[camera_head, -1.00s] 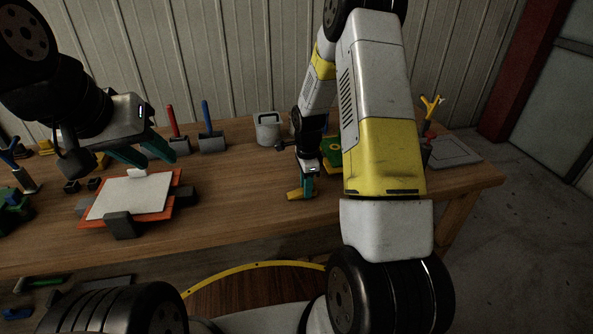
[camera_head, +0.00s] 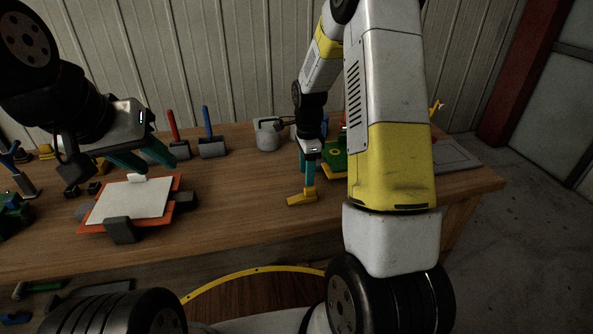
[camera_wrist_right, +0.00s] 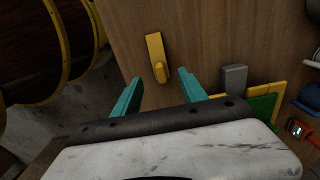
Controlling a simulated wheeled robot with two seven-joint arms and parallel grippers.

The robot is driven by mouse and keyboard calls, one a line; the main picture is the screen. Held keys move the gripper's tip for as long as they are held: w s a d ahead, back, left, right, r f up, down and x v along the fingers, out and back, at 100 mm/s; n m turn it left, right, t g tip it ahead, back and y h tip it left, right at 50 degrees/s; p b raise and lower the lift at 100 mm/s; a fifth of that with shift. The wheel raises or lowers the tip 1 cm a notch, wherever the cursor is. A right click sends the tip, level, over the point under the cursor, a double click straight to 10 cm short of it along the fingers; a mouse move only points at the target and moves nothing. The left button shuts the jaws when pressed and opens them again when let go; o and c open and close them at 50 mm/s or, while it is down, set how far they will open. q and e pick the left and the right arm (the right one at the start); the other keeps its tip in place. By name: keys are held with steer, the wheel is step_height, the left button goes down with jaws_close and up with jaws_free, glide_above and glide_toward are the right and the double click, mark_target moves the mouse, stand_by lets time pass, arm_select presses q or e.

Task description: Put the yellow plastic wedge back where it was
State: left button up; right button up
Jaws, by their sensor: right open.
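The yellow plastic wedge (camera_head: 300,199) lies on the wooden bench near its front, right of the middle. In the right wrist view the wedge (camera_wrist_right: 155,52) lies flat on the wood, beyond the fingertips and roughly in line with the gap between them. My right gripper (camera_wrist_right: 160,78) is open and empty, with its teal fingers apart from the wedge. In the head view my right gripper (camera_head: 308,180) is just above the wedge. My left gripper (camera_head: 158,167) is open above the far edge of a white sheet on an orange board.
The orange board (camera_head: 97,227) has grey blocks around it. Red-handled (camera_head: 173,127) and blue-handled (camera_head: 207,125) tools and a grey canister (camera_head: 267,137) stand at the back. A green and yellow piece (camera_head: 334,160) is close to my right gripper. Bare wood lies between board and wedge.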

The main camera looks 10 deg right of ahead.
step_height(320, 180, up, 4)
step_height(320, 180, up, 9)
steer(key=n+t, duration=0.1)
steer(key=n, duration=0.3)
glide_above(306, 188)
steer(key=s, duration=0.4)
steer(key=s+a+r+n+t+y, duration=0.1)
steer(key=s+a+r+n+t, duration=0.1)
steer(key=s+r+n, duration=0.3)
steer(key=s+r+n+t, duration=0.1)
steer(key=s+r+n, duration=0.2)
steer(key=s, duration=0.4)
steer(key=s+a+r+n+t+y, duration=0.1)
steer(key=s+r+n+t, duration=0.1)
steer(key=s+r+n, duration=0.2)
steer(key=s+n, duration=0.2)
steer(key=s, duration=0.2)
steer(key=shift+s+a+r, duration=0.2)
steer(key=shift+a+r, duration=0.05)
